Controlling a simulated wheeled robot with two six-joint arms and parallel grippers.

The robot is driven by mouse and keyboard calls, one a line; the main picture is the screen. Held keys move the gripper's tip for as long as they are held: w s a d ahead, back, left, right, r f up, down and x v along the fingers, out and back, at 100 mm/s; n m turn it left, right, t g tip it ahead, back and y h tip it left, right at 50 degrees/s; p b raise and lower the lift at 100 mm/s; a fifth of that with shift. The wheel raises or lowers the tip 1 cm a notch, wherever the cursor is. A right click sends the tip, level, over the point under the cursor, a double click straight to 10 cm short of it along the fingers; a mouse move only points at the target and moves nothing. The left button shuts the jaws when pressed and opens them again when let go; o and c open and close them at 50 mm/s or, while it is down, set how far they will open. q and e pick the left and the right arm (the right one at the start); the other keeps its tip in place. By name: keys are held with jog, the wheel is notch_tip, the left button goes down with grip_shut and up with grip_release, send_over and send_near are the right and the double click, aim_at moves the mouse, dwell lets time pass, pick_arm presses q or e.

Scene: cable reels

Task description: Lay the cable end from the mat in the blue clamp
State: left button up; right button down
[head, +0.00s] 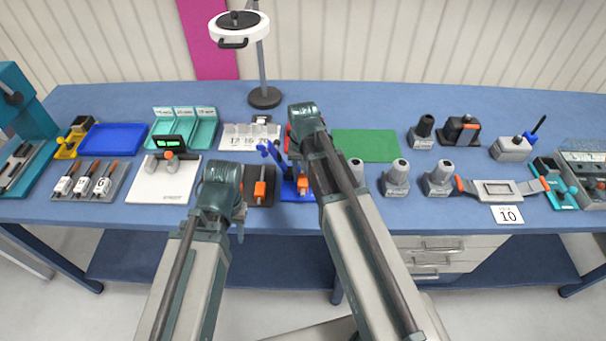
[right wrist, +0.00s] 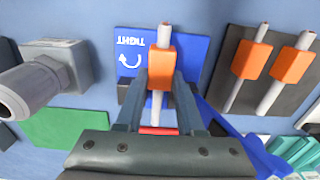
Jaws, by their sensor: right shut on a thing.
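The blue clamp (right wrist: 200,55) has a flat plate marked TIGHT with a curved arrow, and its blue lever (right wrist: 228,122) is at the right in the right wrist view. My right gripper (right wrist: 160,78) is shut on the orange sleeve of a cable end (right wrist: 162,58), over the plate. I cannot tell whether the cable touches the clamp. The dark mat (right wrist: 268,96) beside it carries two more orange-sleeved cable ends (right wrist: 250,60). In the head view my right arm partly hides the clamp (head: 286,196). My left gripper (head: 239,230) hangs near the table's front edge, its jaws unclear.
A grey fitting (right wrist: 55,70) and a green mat (right wrist: 70,127) lie on the other side of the clamp. A white board (head: 160,185) is left of my left arm. Several grey connectors (head: 396,178) stand right of my right arm.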

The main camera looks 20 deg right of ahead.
aim_at(303, 177)
dwell(0.4)
jog(key=shift+f+b, duration=0.9)
jog(key=shift+f, duration=0.05)
jog(key=shift+c, duration=2.2)
grip_release()
jog(key=shift+r, duration=0.2)
notch_tip(303, 177, up, 14)
jog(key=p, duration=1.4)
jog(key=shift+f, duration=0.25)
